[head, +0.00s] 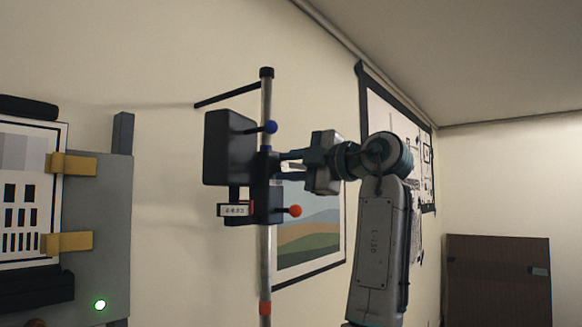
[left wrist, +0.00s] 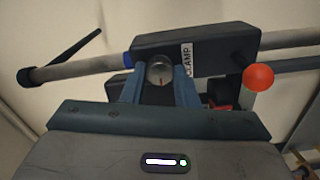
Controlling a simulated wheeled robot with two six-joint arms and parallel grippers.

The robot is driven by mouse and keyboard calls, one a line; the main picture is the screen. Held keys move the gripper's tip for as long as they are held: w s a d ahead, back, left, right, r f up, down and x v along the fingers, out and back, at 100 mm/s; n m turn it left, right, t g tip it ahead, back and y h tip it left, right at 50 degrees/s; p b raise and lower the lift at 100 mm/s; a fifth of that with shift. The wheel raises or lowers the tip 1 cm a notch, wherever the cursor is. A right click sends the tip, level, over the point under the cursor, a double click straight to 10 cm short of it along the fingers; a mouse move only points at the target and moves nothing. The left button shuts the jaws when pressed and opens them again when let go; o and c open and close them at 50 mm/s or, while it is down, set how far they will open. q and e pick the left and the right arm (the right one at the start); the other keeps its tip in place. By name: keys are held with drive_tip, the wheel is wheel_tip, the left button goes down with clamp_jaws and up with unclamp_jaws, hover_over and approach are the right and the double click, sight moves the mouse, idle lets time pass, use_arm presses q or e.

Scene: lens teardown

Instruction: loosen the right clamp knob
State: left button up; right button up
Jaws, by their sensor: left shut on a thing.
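A round silver clamp knob (left wrist: 160,71) with a short red mark on its face shows in the left wrist view. It sits at the dark clamp body (left wrist: 215,45), beside a white label (left wrist: 187,62) reading "CLAMP". My left gripper (left wrist: 160,84) is shut on the knob, one finger on each side. In the head view the clamp body (head: 262,190) is on an upright metal pole (head: 266,245), and my left gripper (head: 281,167) reaches it from the right. There the knob is hidden by the fingers. My right gripper is out of view.
An orange ball-ended lever (head: 295,211) sticks out below the gripper, and a blue one (head: 270,127) above it. A black box (head: 229,148) is left of the pole. A grey panel (head: 105,220) with yellow clips stands at the far left. A framed picture (head: 312,235) hangs behind.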

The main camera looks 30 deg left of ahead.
use_arm(q)
drive_tip(key=o, duration=1)
drive_tip(key=d+b, duration=0.4)
drive_tip(key=d, duration=0.6)
drive_tip(key=shift+s+d, duration=0.4)
drive_tip(key=shift+s, duration=0.05)
